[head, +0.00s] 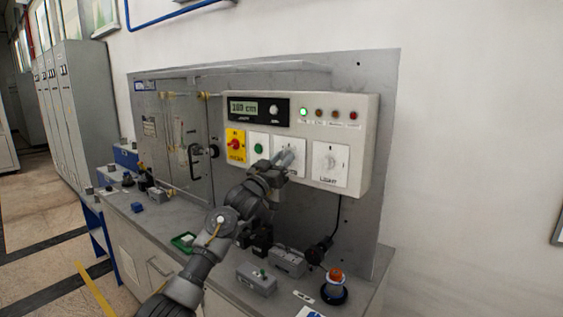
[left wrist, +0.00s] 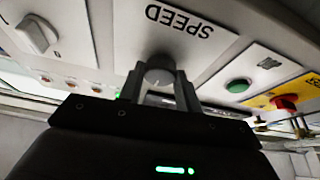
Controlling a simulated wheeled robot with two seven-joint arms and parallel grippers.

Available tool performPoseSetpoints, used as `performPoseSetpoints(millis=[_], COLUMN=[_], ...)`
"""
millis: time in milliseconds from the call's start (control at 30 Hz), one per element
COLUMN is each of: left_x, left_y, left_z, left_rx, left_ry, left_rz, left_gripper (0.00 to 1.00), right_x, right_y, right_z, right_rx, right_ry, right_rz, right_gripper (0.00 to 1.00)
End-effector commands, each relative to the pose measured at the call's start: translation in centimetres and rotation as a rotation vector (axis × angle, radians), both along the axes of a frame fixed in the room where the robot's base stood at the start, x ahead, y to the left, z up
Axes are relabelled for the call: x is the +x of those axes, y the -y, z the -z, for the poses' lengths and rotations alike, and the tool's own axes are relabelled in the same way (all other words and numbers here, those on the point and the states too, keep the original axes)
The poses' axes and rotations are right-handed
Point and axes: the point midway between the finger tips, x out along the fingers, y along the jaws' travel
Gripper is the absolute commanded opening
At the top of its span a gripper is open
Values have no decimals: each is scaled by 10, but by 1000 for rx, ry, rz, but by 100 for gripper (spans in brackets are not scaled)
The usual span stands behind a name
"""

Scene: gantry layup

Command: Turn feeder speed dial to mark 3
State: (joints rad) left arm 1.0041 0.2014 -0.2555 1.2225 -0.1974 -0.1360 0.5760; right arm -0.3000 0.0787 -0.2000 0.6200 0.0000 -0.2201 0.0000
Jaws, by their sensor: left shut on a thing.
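The speed dial (left wrist: 158,76) is a round grey knob on a white plate marked SPEED (left wrist: 181,20), seen upside down in the left wrist view. My left gripper (left wrist: 160,88) is shut on the dial, with one finger on each side of it. In the head view my left gripper (head: 286,160) reaches the speed plate (head: 296,146) on the control panel (head: 366,130) and covers most of the plate. The dial's marks and pointer cannot be read. My right gripper is not in view.
Beside the speed plate are a green button (head: 258,148), a red-on-yellow switch (head: 235,145) and the LIGHT dial (head: 329,163). A display (head: 244,107) sits above. Grey boxes (head: 257,279) and an orange-topped beacon (head: 334,286) stand on the bench below.

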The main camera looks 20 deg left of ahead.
Motion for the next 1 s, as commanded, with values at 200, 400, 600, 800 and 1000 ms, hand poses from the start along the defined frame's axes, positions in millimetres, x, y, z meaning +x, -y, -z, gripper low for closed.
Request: performPoseSetpoints(millis=[200,400,600,800,1000], left_x=[1,1,2,2,2], left_y=[-2,-3,-4,-4,-4], left_z=[1,0,0,-1,-1], left_rx=[157,319,460,564,625], left_ry=[61,125,181,223,247], left_rz=[-1,-2,-1,-1,1], left_gripper=[11,11,11,11,11], right_x=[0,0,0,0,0], right_y=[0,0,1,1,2], right_z=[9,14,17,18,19], right_rx=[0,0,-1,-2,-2], right_ry=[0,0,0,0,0], right_rz=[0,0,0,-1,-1], right_gripper=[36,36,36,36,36])
